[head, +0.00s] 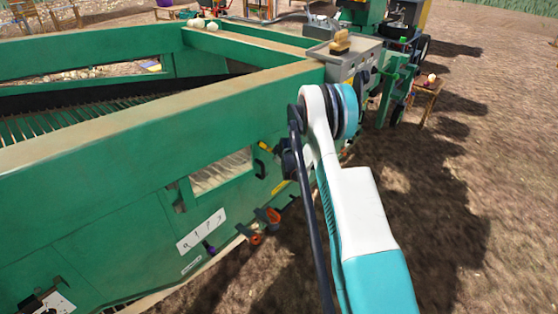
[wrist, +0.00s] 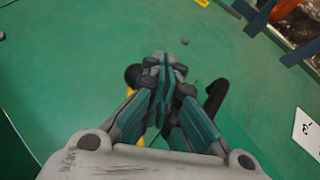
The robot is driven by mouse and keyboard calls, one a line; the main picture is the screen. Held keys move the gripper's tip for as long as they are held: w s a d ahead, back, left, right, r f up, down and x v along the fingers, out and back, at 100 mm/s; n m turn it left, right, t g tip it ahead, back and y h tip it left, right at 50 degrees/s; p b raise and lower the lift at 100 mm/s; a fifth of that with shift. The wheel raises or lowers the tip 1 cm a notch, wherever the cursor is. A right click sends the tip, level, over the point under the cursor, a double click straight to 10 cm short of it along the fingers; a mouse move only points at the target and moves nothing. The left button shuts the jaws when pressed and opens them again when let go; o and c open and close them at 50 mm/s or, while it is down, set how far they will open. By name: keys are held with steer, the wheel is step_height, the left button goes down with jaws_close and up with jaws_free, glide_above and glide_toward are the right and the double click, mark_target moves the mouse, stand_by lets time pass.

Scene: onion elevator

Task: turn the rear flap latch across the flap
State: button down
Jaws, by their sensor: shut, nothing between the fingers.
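My gripper (wrist: 165,62) is shut and empty, its fingertips close over the green side panel (wrist: 85,45) in the wrist view. Small yellow parts (wrist: 190,86) show beside and partly behind the fingers; they may belong to the latch, but its angle is hidden. A black round knob (wrist: 132,75) shows left of the fingers and a black curved handle (wrist: 215,97) right of them. In the head view a yellow piece (head: 266,147) and the black handle (head: 259,168) sit on the panel just left of my wrist. My arm hides the fingertips there. I cannot tell whether they touch the latch.
A window opening (head: 222,172) and a white numbered label (head: 202,230) are on the machine's green side. Orange-and-black parts (head: 268,216) stick out low down. A grey box (head: 345,60) stands on the top corner. Bare soil (head: 460,200) lies open to the right.

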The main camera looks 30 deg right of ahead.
steer(key=shift+w+d+n+t+h, duration=0.1)
steer(key=shift+d+n+t+h, duration=0.15)
steer(key=shift+t+h, duration=0.45)
steer(key=shift+w+d+r+h, duration=0.15)
steer(key=shift+d+h, duration=0.15)
stand_by(0.6)
steer(key=shift+d+r+n+h, duration=0.2)
steer(key=shift+d+n+h, duration=0.05)
steer(key=shift+h, duration=0.25)
stand_by(2.2)
